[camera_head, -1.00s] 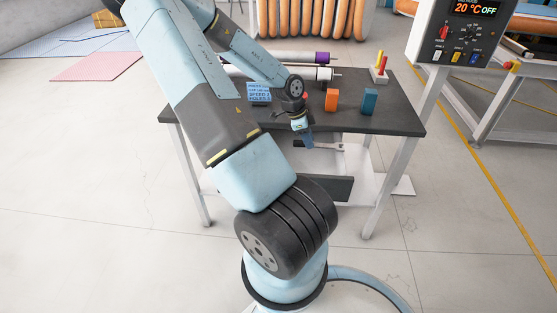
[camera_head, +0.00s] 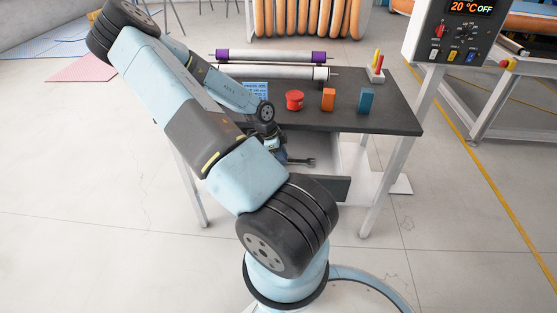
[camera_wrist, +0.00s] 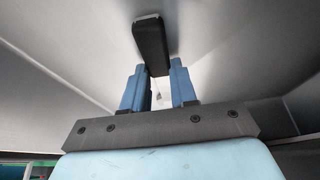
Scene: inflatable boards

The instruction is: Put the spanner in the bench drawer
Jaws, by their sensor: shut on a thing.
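My gripper (camera_head: 277,153) is low at the front of the bench, partly hidden behind my arm. It is shut on the spanner (camera_head: 302,161), whose grey open end points right. In the wrist view, the blue fingers (camera_wrist: 159,88) stand either side of the spanner's dark handle (camera_wrist: 151,42). The bench drawer (camera_head: 332,187) is pulled out below the bench top, its dark front towards me and its pale inside partly showing. The spanner overlaps the drawer opening in the head view; I cannot tell whether it touches the drawer floor.
On the bench top (camera_head: 390,118) stand a red tin (camera_head: 294,100), an orange block (camera_head: 328,99), a blue block (camera_head: 367,100) and a blue sign (camera_head: 255,88). Rollers (camera_head: 270,57) lie at the back. A control panel (camera_head: 455,32) stands right. The floor in front is clear.

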